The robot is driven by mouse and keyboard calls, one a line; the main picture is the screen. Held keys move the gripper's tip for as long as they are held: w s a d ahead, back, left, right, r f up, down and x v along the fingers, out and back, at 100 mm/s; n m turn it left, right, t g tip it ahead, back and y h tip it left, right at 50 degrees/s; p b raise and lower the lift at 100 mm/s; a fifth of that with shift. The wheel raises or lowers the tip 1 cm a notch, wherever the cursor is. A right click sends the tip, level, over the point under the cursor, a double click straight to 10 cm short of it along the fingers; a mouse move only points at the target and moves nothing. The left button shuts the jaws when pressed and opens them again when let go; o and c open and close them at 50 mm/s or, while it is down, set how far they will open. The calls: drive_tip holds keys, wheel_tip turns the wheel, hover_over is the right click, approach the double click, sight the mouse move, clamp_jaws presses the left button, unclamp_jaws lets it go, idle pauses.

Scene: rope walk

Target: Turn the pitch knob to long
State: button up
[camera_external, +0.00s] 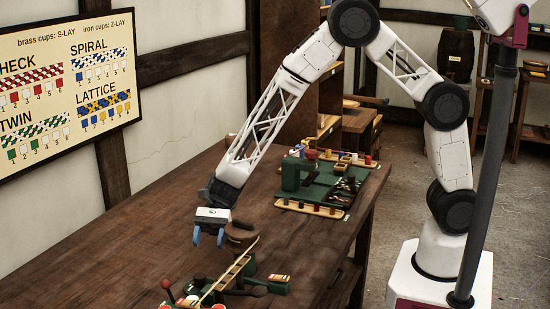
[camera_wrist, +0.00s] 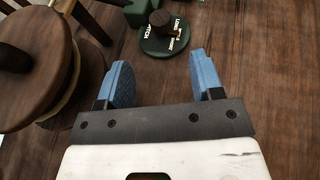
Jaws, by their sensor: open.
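In the wrist view the pitch knob (camera_wrist: 161,20) is a dark brown knob on a round green plate (camera_wrist: 152,48) with white lettering; PITCH is at its left, and LONG and SHORT at its right. I cannot tell clearly which mark the knob points to. My gripper (camera_wrist: 160,62) is open and empty, its two blue fingers apart, just short of the knob and not touching it. In the external view my gripper (camera_external: 209,237) hangs low over the bench beside a brown spool (camera_external: 240,232). The knob cannot be made out there.
A large wooden reel (camera_wrist: 35,70) stands close left of my fingers. A green machine (camera_external: 300,175) with cups stands farther back. Bare bench (camera_external: 100,250) lies to the left.

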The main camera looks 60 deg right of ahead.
sight(200, 274)
drive_tip(key=shift+x, duration=5.55)
drive_tip(key=c, duration=0.9)
